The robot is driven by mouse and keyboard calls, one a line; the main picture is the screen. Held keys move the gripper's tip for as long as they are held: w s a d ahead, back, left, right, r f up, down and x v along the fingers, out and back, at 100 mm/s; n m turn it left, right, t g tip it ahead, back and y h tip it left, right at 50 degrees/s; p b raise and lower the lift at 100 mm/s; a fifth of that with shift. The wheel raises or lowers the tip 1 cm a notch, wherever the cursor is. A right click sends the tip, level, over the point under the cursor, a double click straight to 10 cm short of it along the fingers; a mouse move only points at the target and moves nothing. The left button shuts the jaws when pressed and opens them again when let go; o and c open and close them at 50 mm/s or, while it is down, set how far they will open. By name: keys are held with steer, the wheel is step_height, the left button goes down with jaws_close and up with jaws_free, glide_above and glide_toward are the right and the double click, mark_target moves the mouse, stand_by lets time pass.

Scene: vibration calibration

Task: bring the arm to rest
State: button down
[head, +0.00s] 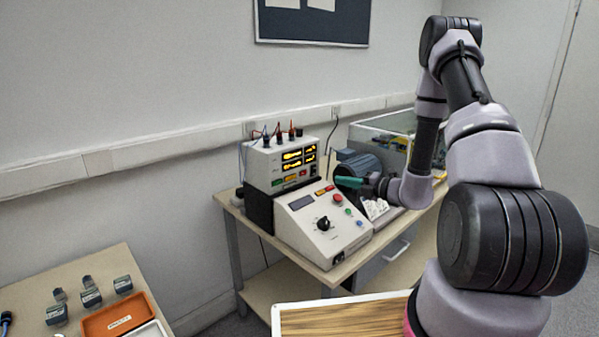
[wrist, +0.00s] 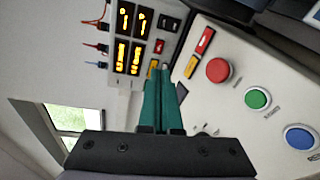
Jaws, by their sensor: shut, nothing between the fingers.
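The fingertips lie in front of the sloped control box (head: 322,222) and the display unit (head: 281,161). I cannot tell whether they touch either one. The control box has a red button (wrist: 218,70), a green button (wrist: 257,98) and a blue button (wrist: 299,137). The display unit shows lit yellow digits (wrist: 130,38).
A white multi-hole piece (head: 375,208) lies beside the control box. At lower left, a table (head: 75,266) holds several small grey blocks and an orange tray (head: 113,317).

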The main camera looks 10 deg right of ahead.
steer(key=s+a+r+n+g, duration=0.5)
steer(key=s+r+n, duration=0.3)
steer(key=r+n, duration=0.25)
steer(key=s+a+r+n+g, duration=0.45)
steer(key=s+r+n, duration=0.5)
steer(key=n, duration=0.25)
steer(key=s+d+r+n+t+h, duration=0.5)
steer(key=s+d+r+n+h, duration=0.4)
steer(key=s+n, duration=0.4)
step_height(320, 180, up, 2)
steer(key=d+n, duration=0.1)
steer(key=n, duration=0.2)
steer(key=shift+r+h, duration=0.2)
steer(key=shift+h, duration=0.2)
